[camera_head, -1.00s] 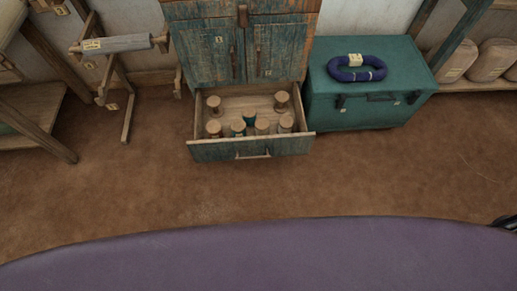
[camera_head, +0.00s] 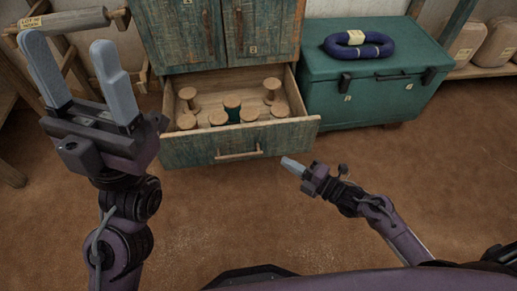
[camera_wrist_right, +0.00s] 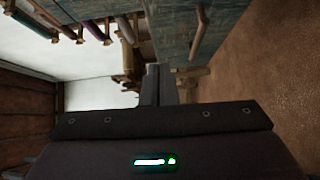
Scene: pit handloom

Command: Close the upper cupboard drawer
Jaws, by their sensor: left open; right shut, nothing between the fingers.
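The cupboard drawer (camera_head: 215,145) stands pulled out below the two cupboard doors in the head view. It has a worn teal front with a light bar handle (camera_head: 238,153), and several wooden spools (camera_head: 232,108) stand inside. My right gripper (camera_head: 290,166) is shut and empty, just in front of the drawer's right front corner; I cannot tell whether it touches. In the right wrist view the shut fingers (camera_wrist_right: 155,85) point toward a teal wooden surface (camera_wrist_right: 160,35). My left gripper (camera_head: 72,50) is open and empty, raised at the left, apart from the drawer.
A teal chest (camera_head: 372,95) with a coiled blue ring (camera_head: 358,45) on its lid stands right of the cupboard (camera_head: 180,40). A wooden stand with a grey roller (camera_head: 75,20) is at the upper left. The brown floor (camera_head: 215,215) before the drawer is clear.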

